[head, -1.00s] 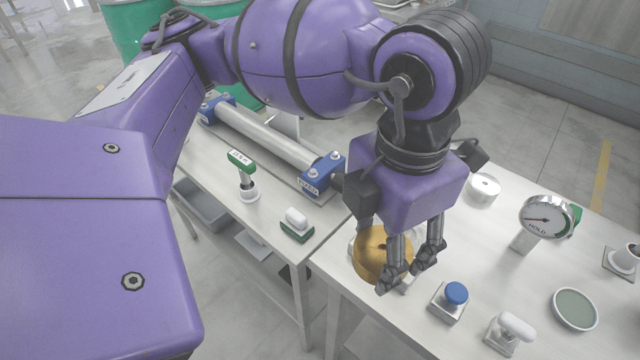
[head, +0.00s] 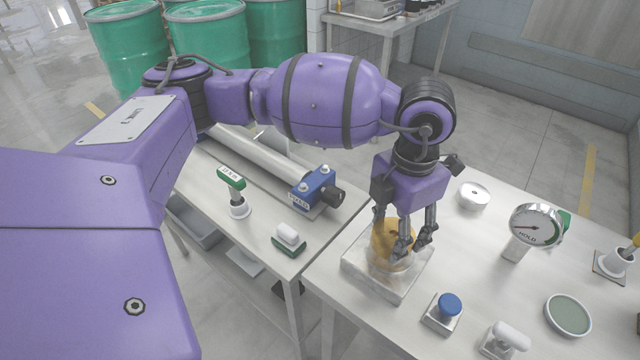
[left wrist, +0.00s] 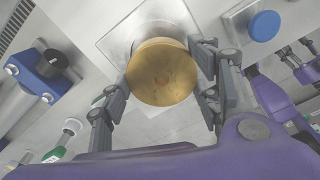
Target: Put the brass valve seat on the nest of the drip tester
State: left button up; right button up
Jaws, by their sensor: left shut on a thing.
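The brass valve seat (head: 388,238) is a round golden piece held in my left gripper (head: 412,250). In the left wrist view the seat (left wrist: 162,72) sits between the fingers, which close on its sides. Below it is the drip tester (head: 356,272), a square metallic block with a clear round part on top. The seat is over that round part, which it partly hides; I cannot tell whether they touch. The tester's plate (left wrist: 115,40) also shows behind the seat in the left wrist view. Purple parts with dark fingers, likely my right gripper (left wrist: 296,54), show at that view's right edge.
A blue button box (head: 443,314), a white-handled block (head: 505,338), a shallow round dish (head: 569,314) and a dial gauge (head: 536,226) stand to the right. A white round piece (head: 473,194) lies behind.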

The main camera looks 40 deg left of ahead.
aim_at(394, 230)
pick_arm(q)
jog(key=shift+w+f, duration=0.2)
jog(key=shift+f, duration=0.2)
jog(key=shift+w+f, duration=0.1)
jog(key=shift+f, duration=1.4)
jog(key=shift+f, duration=0.15)
jog(key=o, duration=1.8)
jog(key=shift+o, duration=0.2)
jog(key=shift+r, duration=6.2)
